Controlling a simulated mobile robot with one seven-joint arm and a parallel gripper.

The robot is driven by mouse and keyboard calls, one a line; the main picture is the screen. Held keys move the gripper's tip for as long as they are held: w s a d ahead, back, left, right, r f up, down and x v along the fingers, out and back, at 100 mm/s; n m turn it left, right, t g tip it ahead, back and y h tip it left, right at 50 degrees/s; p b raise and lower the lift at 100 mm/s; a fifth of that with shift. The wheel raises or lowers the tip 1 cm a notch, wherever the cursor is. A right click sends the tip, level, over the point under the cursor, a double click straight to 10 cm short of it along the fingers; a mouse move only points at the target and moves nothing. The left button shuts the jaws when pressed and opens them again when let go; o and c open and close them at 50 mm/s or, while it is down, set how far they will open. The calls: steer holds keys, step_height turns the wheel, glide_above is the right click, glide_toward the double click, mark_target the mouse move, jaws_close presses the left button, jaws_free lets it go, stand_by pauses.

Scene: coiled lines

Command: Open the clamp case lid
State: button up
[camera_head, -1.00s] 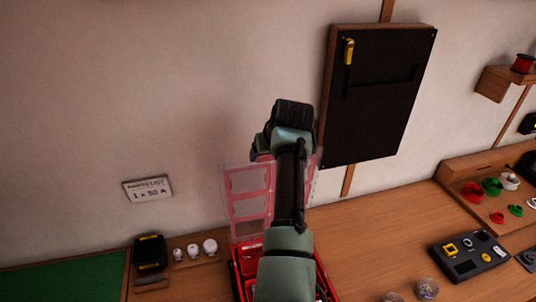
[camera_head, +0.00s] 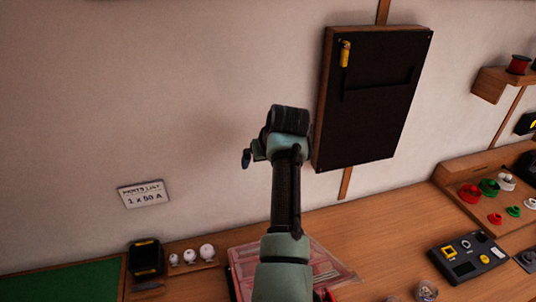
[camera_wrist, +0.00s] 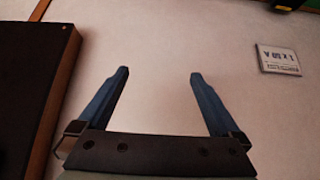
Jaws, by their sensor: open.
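The clamp case is red with a clear, pinkish lid (camera_head: 334,268). It lies on the bench at the bottom middle of the head view, largely hidden behind my arm. The lid lies low over the case, flat or nearly so; I cannot tell whether it is fully shut. In the head view my wrist is raised well above the case, and the fingers are mostly hidden.
A black board (camera_head: 372,100) hangs on the wall right of my wrist. A black-and-yellow box (camera_head: 146,258) and white knobs (camera_head: 190,255) stand left of the case. A dark tray (camera_head: 468,256) lies at right.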

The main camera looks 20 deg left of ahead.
steer(key=b+v, duration=0.4)
steer(key=v, duration=0.8)
steer(key=shift+d, duration=0.1)
